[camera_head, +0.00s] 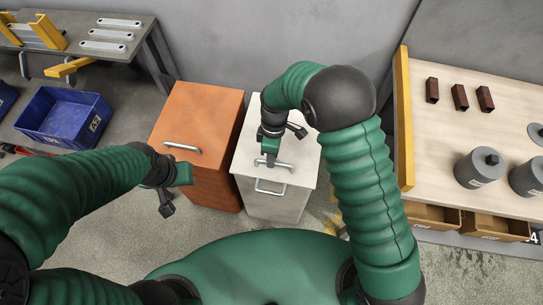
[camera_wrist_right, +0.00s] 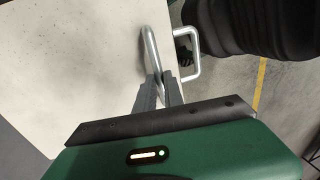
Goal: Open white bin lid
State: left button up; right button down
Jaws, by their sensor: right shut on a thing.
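The white bin (camera_head: 272,208) stands in the middle with its lid (camera_head: 303,152) lying flat on top. A metal bar handle (camera_head: 285,168) is on the lid, and a second handle (camera_head: 270,191) is on the bin's front. My right gripper (camera_head: 271,161) reaches down from above and is shut on the lid handle; the right wrist view shows its fingers (camera_wrist_right: 162,84) around the bar (camera_wrist_right: 151,52), above the pale lid (camera_wrist_right: 75,60).
An orange bin (camera_head: 190,120) with a handle stands close at the white bin's left. A workbench (camera_head: 455,130) with a yellow edge, brown blocks and grey weights is at the right. A blue crate (camera_head: 65,115) is on the floor at the left. A wall is behind the bins.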

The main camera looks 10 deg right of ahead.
jog(key=shift+w+a+r, duration=0.1)
jog(key=shift+w+a, duration=0.05)
jog(key=w+d+r+g+p, duration=0.1)
jog(key=w+r+p, duration=0.3)
jog(key=r, duration=0.3)
jog(key=w+d+r+g+y+p, duration=0.1)
jog(key=w+d+r+p, duration=0.1)
jog(key=w+r+p, duration=0.3)
notch_tip(320, 180, up, 4)
jog(key=shift+d+f+g+p, duration=0.2)
jog(key=shift+g+p, duration=0.1)
jog(key=shift+p, duration=0.45)
jog(key=shift+s, duration=0.1)
